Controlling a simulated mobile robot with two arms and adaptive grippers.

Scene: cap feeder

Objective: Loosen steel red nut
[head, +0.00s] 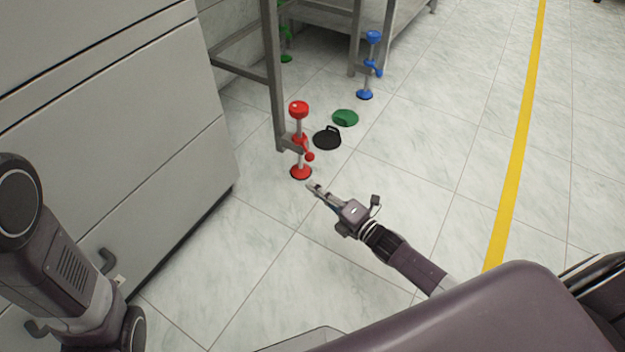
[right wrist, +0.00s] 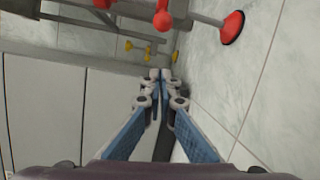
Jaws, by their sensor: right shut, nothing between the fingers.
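The red leveling foot (head: 300,141) stands upright at the lower end of a grey steel frame leg, with a red top knob, a red part with a small ball handle at the bracket, and a red round base on the floor. It also shows in the right wrist view (right wrist: 163,20) at the top, sideways, with its red base (right wrist: 232,27) at the upper right. My right gripper (head: 312,187) is shut and empty, close to the red base and just below it in the head view. The right wrist view shows its fingertips (right wrist: 160,74) together. My left gripper is out of view.
A blue foot (head: 368,66) and a green foot (head: 285,45) stand on other frame legs. A green disc (head: 345,118) and a black disc with a handle (head: 327,138) lie on the floor beside the red foot. A grey cabinet (head: 130,110) stands at left. Floor is clear at right, past a yellow line (head: 520,140).

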